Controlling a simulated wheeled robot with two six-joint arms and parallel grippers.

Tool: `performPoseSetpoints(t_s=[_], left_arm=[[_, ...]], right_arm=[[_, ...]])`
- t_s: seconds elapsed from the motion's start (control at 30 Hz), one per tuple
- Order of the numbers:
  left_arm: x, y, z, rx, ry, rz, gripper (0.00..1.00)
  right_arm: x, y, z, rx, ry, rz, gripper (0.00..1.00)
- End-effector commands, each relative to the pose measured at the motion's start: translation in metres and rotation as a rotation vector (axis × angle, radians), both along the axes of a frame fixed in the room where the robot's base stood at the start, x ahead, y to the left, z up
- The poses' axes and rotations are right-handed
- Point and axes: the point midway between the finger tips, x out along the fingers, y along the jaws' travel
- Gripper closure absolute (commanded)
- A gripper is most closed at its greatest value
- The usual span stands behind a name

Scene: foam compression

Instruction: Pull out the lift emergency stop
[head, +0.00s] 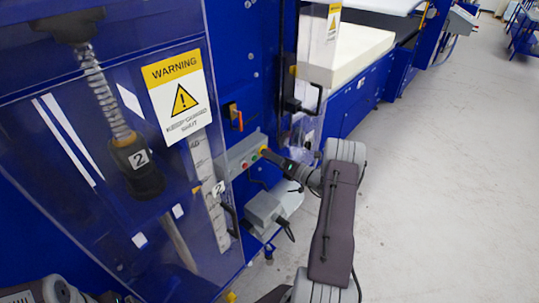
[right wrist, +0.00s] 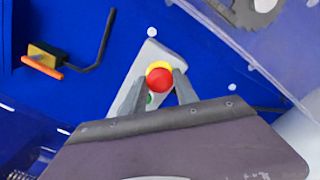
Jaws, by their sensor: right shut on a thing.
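The lift emergency stop is a red mushroom button (right wrist: 159,80) on a yellow collar in the right wrist view. It sits on the end of a grey control box, which also shows in the head view (head: 236,157), fixed to the blue machine. My right gripper (head: 268,154) reaches the box's right end from the right. Its fingers (right wrist: 160,86) are on both sides of the red button, shut on it. In the head view the fingers mostly hide the button, and a bit of yellow shows. Part of my left arm shows at the lower left, but its gripper is not in view.
Left of the box is a clear guard with a warning sign (head: 179,93). An orange-handled switch (head: 235,116) is above the box. A grey box (head: 265,208) is below. Another clear guard (head: 305,90) stands to the right. Open floor (head: 430,180) lies at right.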

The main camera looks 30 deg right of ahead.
Motion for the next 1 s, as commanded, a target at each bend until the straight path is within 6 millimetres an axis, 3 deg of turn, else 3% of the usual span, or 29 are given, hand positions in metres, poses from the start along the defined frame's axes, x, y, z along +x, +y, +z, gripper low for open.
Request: performPoseSetpoints(t_s=[0.97, 1.0], left_arm=[[0.0001, 0.0, 0.0012, 0.0, 0.0, 0.0, 0.0], [0.0, 0.0, 0.001, 0.0, 0.0, 0.0, 0.0]], right_arm=[[-0.0069, -0.0022, -0.0006, 0.001, 0.003, -0.001, 1.0], [-0.0065, -0.002, -0.0008, 0.0, 0.002, -0.001, 0.53]])
